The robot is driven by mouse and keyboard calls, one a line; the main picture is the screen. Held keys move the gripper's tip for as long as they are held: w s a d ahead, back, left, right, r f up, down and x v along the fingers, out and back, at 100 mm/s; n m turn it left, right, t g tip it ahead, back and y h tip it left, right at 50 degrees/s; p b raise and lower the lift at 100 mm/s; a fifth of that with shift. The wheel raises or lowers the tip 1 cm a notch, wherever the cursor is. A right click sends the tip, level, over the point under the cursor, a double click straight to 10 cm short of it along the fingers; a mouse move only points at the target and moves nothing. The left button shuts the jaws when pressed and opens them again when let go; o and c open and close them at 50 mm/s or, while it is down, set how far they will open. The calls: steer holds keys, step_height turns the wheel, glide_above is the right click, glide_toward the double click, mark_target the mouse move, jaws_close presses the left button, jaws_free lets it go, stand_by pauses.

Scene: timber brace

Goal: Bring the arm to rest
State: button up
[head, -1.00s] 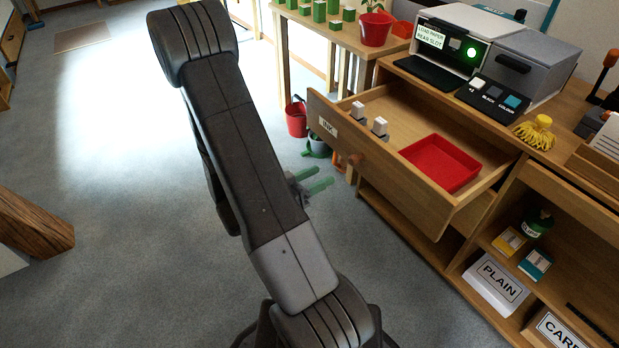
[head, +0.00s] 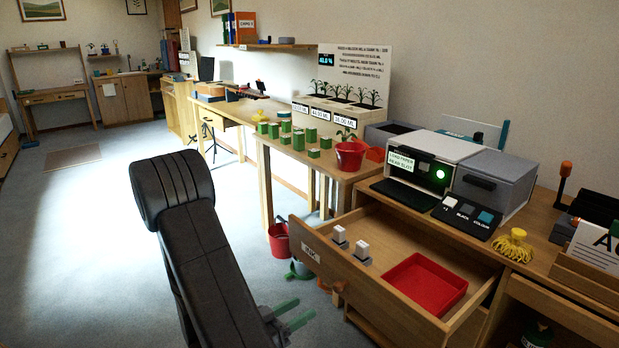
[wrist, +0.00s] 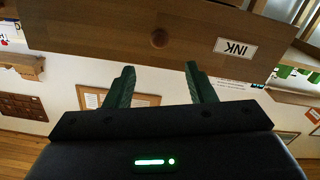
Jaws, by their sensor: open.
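My gripper (head: 294,316) has dark green fingers and shows at the bottom of the head view, left of the open drawer's front. In the wrist view my gripper (wrist: 160,72) is open, with nothing between its fingers. The wooden INK drawer (head: 345,275) is pulled out; its front, with a round knob, also fills the top of the wrist view (wrist: 110,25), where the label appears upside down. The fingers look apart from the knob. My black arm rises in front of the head camera and hides some floor.
The drawer holds a red tray (head: 424,284) and two white-topped pieces. A printer (head: 434,160) with a green light stands on the cabinet. A red bucket (head: 279,240) is on the floor behind the drawer. Open grey floor (head: 90,250) lies to the left.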

mark_target(335, 289)
steer(key=b+x, duration=0.2)
steer(key=x, duration=1.1)
steer(key=shift+s, duration=0.1)
